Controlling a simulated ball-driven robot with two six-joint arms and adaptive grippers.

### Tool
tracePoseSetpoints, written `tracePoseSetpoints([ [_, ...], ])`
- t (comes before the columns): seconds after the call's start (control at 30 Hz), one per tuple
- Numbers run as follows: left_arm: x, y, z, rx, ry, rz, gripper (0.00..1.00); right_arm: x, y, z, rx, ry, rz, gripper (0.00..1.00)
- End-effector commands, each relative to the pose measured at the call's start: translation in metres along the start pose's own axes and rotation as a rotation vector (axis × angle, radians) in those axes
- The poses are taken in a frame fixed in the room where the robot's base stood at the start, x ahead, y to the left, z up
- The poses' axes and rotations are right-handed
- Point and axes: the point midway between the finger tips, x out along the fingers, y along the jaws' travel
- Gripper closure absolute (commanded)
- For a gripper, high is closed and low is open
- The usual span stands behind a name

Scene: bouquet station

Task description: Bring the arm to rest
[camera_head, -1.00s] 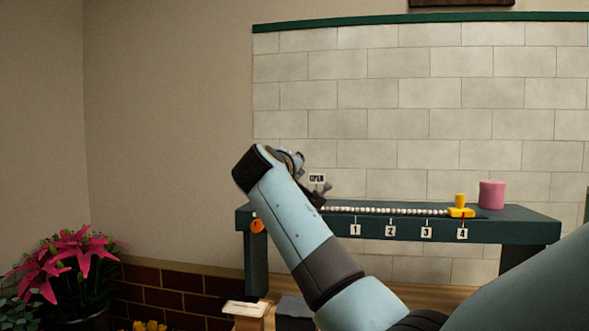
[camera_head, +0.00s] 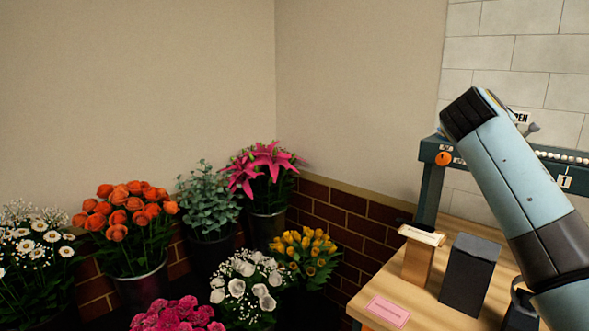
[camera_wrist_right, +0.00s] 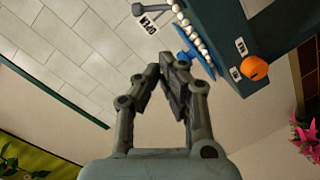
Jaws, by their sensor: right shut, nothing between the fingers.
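My right arm (camera_head: 505,165) reaches up from the lower right in the head view, in front of the left end of the green shelf (camera_head: 428,185). My right gripper (camera_wrist_right: 172,65) shows in the right wrist view with its fingers together and nothing between them. In the head view the gripper is mostly hidden behind the wrist. My left gripper is not in view.
Below the shelf, a wooden table (camera_head: 455,231) holds a dark block (camera_head: 468,275), a wooden stand (camera_head: 418,262) and a pink card (camera_head: 387,311). Several flower buckets, including orange roses (camera_head: 122,212) and pink lilies (camera_head: 265,165), stand at left by a low brick wall (camera_head: 345,215).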

Motion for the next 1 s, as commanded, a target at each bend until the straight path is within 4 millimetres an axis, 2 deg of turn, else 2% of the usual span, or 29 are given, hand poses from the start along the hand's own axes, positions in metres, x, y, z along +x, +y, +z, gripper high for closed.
tracePoseSetpoints([
  [0.03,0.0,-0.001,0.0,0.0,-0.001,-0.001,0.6,-0.009,-0.02,0.028,0.006,-0.025,-0.052,1.0],
  [0.13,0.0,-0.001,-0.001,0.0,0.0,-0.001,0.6,-0.037,-0.062,0.09,0.039,-0.09,-0.192,1.0],
  [0.2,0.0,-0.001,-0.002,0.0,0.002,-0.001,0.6,-0.065,-0.088,0.135,0.063,-0.144,-0.303,1.0],
  [0.27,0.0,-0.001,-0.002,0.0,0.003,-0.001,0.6,-0.093,-0.107,0.173,0.079,-0.192,-0.399,1.0],
  [0.3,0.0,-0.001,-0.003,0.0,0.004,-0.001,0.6,-0.113,-0.118,0.196,0.087,-0.225,-0.462,1.0],
  [0.4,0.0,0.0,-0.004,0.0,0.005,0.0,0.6,-0.161,-0.135,0.243,0.103,-0.299,-0.599,1.0],
  [0.5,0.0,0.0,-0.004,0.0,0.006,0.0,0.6,-0.2,-0.142,0.275,0.109,-0.357,-0.704,1.0],
  [0.6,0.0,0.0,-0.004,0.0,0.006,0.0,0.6,-0.234,-0.145,0.299,0.113,-0.405,-0.788,1.0],
  [0.9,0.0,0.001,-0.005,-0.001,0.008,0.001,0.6,-0.32,-0.137,0.347,0.108,-0.525,-0.992,1.0],
  [1.0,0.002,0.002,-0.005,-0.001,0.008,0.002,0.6,-0.342,-0.137,0.36,0.104,-0.56,-1.045,1.0],
])
